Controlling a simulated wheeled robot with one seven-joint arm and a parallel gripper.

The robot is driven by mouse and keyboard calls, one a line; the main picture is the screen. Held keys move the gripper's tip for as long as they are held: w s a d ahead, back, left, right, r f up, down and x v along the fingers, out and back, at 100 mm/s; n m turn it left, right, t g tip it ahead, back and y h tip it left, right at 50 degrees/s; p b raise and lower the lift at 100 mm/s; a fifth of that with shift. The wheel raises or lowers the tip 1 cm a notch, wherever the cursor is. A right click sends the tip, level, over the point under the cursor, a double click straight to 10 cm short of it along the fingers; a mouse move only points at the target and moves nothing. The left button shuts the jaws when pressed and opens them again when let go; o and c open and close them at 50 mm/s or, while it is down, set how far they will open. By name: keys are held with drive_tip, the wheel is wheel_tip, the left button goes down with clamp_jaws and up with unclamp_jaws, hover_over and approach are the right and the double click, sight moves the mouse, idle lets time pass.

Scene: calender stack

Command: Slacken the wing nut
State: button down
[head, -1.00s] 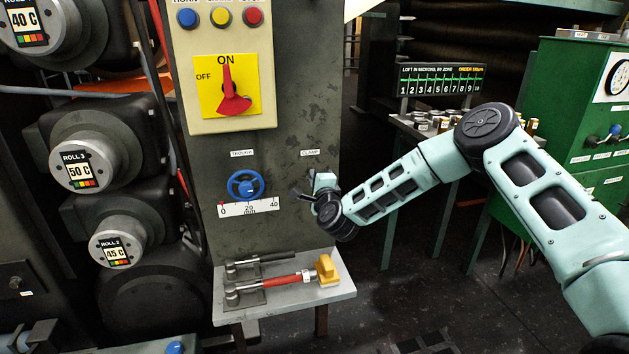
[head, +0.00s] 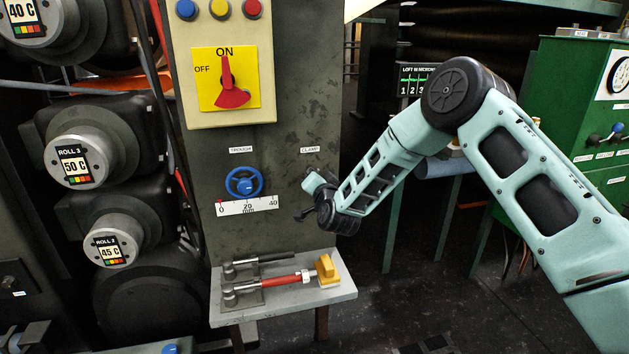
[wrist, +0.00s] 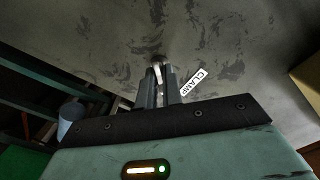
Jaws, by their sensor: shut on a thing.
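The wing nut (wrist: 157,68) shows in the wrist view as a pale metal wing between my fingertips, with a dark round part at its far end against the panel. My gripper (wrist: 160,82) is shut on it. In the head view my gripper (head: 304,212) is at the grey panel (head: 290,120), below the CLAMP label (head: 310,149), and hides the nut. The CLAMP label also shows tilted in the wrist view (wrist: 193,83), just right of my fingers.
Left of my gripper are a blue handwheel (head: 244,182) and a millimetre scale (head: 247,206). Below is a small shelf (head: 290,306) with a red-handled tool (head: 268,283) and a yellow block (head: 327,268). Rolls (head: 80,165) stand at the left. A green cabinet (head: 570,100) is at the right.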

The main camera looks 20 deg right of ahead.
drive_tip(key=shift+n+b, duration=0.7)
drive_tip(key=shift+n, duration=1.4)
drive_tip(key=c, duration=1.6)
unclamp_jaws()
drive_tip(key=shift+o, duration=0.2)
drive_tip(key=shift+s, duration=0.1)
drive_tip(key=s+b, duration=0.1)
drive_tip(key=s, duration=1.6)
drive_tip(key=shift+s, duration=0.15)
